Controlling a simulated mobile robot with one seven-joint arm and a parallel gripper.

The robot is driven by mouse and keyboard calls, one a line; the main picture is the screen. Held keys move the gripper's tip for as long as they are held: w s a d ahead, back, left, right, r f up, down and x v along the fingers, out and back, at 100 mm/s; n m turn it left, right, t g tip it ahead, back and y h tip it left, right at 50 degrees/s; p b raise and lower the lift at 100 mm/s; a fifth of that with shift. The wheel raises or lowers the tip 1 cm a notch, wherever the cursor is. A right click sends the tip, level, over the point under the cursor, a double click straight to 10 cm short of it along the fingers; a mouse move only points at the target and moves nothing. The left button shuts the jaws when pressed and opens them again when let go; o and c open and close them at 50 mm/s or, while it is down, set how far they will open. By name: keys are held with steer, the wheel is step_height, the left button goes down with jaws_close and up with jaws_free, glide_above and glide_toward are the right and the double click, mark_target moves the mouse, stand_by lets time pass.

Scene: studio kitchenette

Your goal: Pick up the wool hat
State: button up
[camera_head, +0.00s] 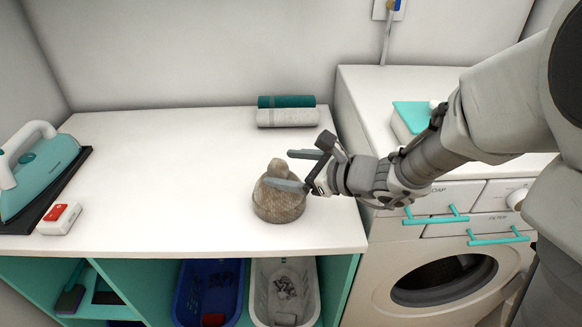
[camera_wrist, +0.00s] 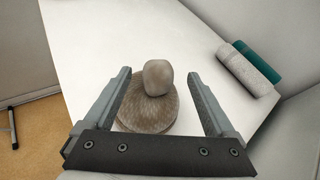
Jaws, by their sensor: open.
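The wool hat (camera_head: 279,205) is a grey-brown knitted hat with a pompom on top. It stands upright on the white counter near its front edge, in the right half of the counter. In the wrist view the hat (camera_wrist: 149,108) lies between the two fingers, with the pompom toward the far side. My gripper (camera_head: 287,169) is open and reaches in from the right, with one finger in front of part of the hat. In the wrist view my gripper (camera_wrist: 160,88) has its fingers spread on either side of the hat, and I cannot tell whether either touches it.
Two rolled towels, teal and white (camera_head: 287,111), lie at the back of the counter (camera_head: 160,170). An iron (camera_head: 38,172) and a small red-and-white box (camera_head: 59,217) stand at the left. A washing machine (camera_head: 440,262) is at the right. The counter's middle is clear.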

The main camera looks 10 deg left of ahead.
steer(key=shift+x, duration=2.8)
steer(key=shift+s, duration=0.15)
steer(key=shift+c, duration=0.3)
jaws_close()
